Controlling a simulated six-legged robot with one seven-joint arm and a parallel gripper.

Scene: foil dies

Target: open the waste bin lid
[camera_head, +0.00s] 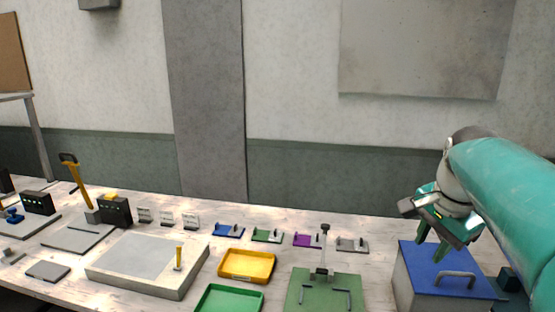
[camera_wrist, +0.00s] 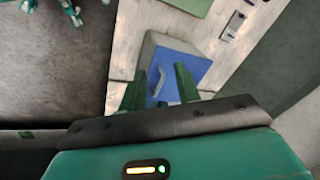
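The waste bin (camera_head: 408,285) is a grey box with a blue lid (camera_head: 430,262) at the right end of the table. The lid lies flat and shut. A grey bar handle (camera_head: 457,274) stands on the lid's front part. In the wrist view, the blue lid (camera_wrist: 188,65) and its handle (camera_wrist: 158,84) show beyond my fingers. My gripper (camera_head: 432,243) is above the back part of the lid, pointing down. Its two green fingers (camera_wrist: 160,76) are apart with nothing between them. The handle lies beyond the fingertips, apparently untouched.
A green fixture plate (camera_head: 305,303) with an upright post stands left of the bin. A yellow tray (camera_head: 247,280), a green tray (camera_head: 229,300) and several coloured dies line the table. A dark block (camera_head: 510,279) sits right of the bin.

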